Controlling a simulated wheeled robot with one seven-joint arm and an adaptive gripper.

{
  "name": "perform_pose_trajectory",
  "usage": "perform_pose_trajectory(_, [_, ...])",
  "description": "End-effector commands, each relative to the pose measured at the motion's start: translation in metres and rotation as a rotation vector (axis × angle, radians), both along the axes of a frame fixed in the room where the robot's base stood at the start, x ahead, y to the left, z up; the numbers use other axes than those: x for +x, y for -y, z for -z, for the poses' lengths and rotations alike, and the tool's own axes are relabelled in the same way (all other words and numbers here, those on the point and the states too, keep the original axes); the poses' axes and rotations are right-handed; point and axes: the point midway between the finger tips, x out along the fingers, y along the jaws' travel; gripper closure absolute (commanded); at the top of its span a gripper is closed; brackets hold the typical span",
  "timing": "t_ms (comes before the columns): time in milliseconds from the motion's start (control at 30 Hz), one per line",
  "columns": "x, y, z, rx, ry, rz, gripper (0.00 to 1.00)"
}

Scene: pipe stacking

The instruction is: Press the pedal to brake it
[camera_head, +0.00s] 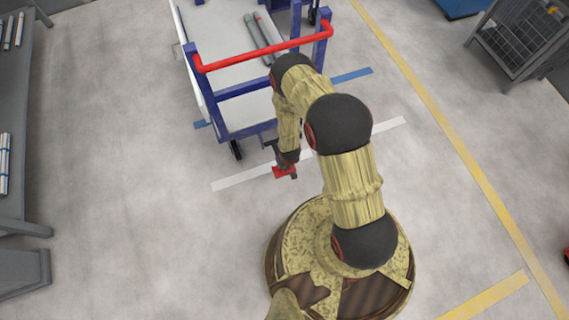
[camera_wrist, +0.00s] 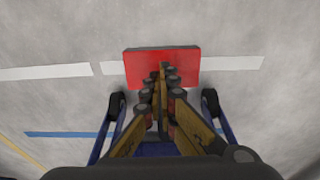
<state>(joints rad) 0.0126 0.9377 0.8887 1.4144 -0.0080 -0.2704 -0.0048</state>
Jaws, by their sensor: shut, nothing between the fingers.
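The red pedal (camera_wrist: 190,62) is a flat rectangular plate at the end of the blue cart, low over the floor in the wrist view. In the head view only part of the pedal (camera_head: 281,171) shows beneath the end of my arm. My gripper (camera_wrist: 162,72) is shut and empty, with its fingertips over the middle of the pedal. I cannot tell whether the tips touch it. The blue cart (camera_head: 235,91) with a red handle (camera_head: 262,48) stands just beyond the pedal. My gripper in the head view (camera_head: 292,175) is small and partly hidden.
Grey pipes (camera_head: 262,37) lie on the cart's bed. The cart's black wheels (camera_wrist: 116,105) stand either side of my gripper. A grey shelf (camera_head: 12,130) with pipes is at the left, and a wire cage (camera_head: 515,40) at the upper right.

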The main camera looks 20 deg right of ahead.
Motion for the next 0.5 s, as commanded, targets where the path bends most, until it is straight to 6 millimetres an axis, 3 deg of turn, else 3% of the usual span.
perform_pose_trajectory(500, [-0.0022,0.0,0.013,0.0,0.0,0.0,1.0])
